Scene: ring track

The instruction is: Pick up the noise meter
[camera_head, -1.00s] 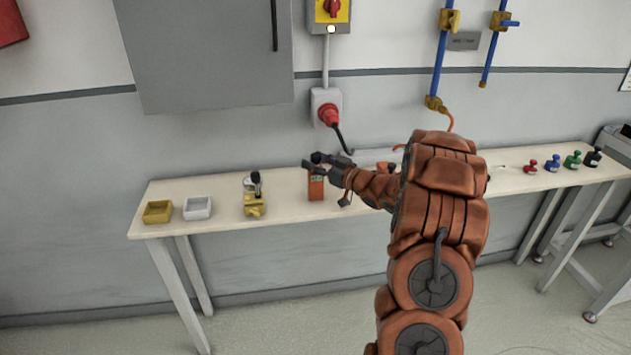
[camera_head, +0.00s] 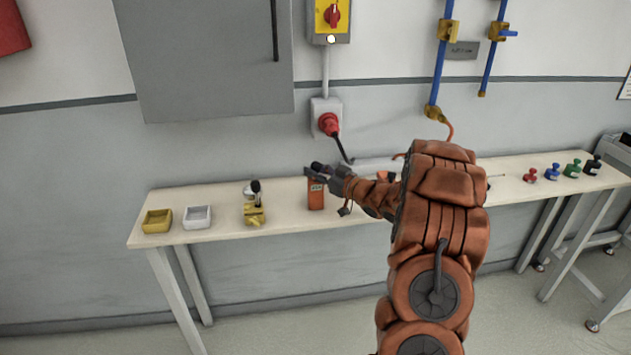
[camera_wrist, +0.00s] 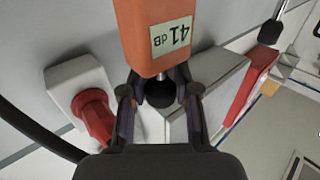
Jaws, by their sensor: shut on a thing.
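The noise meter (camera_head: 316,196) is an orange box with a pale display, on the long bench near its middle in the head view. In the wrist view the noise meter (camera_wrist: 152,40) shows a label reading "41 dB", upside down, with a dark round knob at its end. My gripper (camera_head: 318,171) is at the top of the meter. In the wrist view the fingers of my gripper (camera_wrist: 160,88) are shut on the meter's knob end, one on each side. Whether the meter's base touches the bench is hard to tell.
On the bench (camera_head: 280,216) stand a yellow tray (camera_head: 157,221), a white tray (camera_head: 197,217) and a yellow device (camera_head: 254,214) to the left. Several coloured knobbed pieces stand at the right. A red plug (camera_head: 328,124) and its cable are on the wall behind.

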